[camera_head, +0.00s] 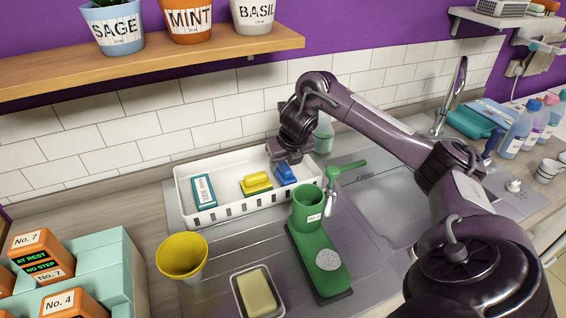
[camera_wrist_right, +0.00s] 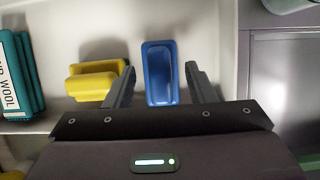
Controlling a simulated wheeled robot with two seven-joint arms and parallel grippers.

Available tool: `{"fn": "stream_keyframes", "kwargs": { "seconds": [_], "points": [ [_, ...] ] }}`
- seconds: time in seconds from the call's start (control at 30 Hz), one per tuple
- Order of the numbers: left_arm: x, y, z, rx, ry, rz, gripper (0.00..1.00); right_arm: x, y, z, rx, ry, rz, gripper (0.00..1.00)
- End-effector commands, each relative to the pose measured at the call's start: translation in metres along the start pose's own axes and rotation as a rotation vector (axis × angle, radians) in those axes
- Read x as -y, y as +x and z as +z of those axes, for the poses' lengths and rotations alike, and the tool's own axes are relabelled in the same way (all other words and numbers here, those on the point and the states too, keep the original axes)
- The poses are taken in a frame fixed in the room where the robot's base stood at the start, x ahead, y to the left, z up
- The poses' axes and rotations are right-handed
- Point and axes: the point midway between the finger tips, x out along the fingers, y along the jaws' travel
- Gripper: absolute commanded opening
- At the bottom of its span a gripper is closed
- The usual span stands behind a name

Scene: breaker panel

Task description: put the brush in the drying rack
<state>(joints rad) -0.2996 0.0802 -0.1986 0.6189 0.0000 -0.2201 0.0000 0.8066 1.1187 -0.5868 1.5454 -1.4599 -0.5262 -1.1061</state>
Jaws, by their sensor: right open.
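A blue block-like piece (camera_head: 286,173), which looks like the brush, sits inside the white slotted tray (camera_head: 238,207), which looks like the drying rack. It is at the tray's right part, beside a yellow-and-green piece (camera_head: 256,183). My right gripper (camera_head: 287,160) is over the blue piece. In the right wrist view, the open fingers (camera_wrist_right: 161,85) stand on either side of the blue piece (camera_wrist_right: 159,72), with a visible gap at each side. The yellow piece (camera_wrist_right: 96,82) lies just left of the left finger. My left gripper is not in view.
A teal box (camera_head: 204,191) stands at the tray's left end. In front are a green holder (camera_head: 307,208) on a green base, a yellow cup (camera_head: 182,256) and a dish with a pale bar (camera_head: 258,292). A wooden shelf (camera_head: 160,58) hangs above. The sink (camera_head: 385,200) lies right.

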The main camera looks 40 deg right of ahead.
Motion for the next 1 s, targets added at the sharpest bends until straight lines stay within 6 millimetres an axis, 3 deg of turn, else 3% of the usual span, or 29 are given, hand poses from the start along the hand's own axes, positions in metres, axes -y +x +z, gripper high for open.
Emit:
{"fn": "stream_keyframes", "kwargs": {
  "seconds": [0.03,0.1,0.4,1.0],
  "points": [
    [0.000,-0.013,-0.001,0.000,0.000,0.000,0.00,0.002,-0.021,0.004,0.004,-0.002,-0.004,0.50],
    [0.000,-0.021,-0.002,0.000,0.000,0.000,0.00,0.001,-0.036,0.004,0.005,-0.002,-0.003,0.50],
    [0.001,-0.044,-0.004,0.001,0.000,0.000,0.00,0.000,-0.078,0.002,0.000,0.000,0.000,0.50],
    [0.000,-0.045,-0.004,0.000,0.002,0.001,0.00,0.000,-0.081,0.000,-0.001,0.000,0.001,0.50]
  ]
}}
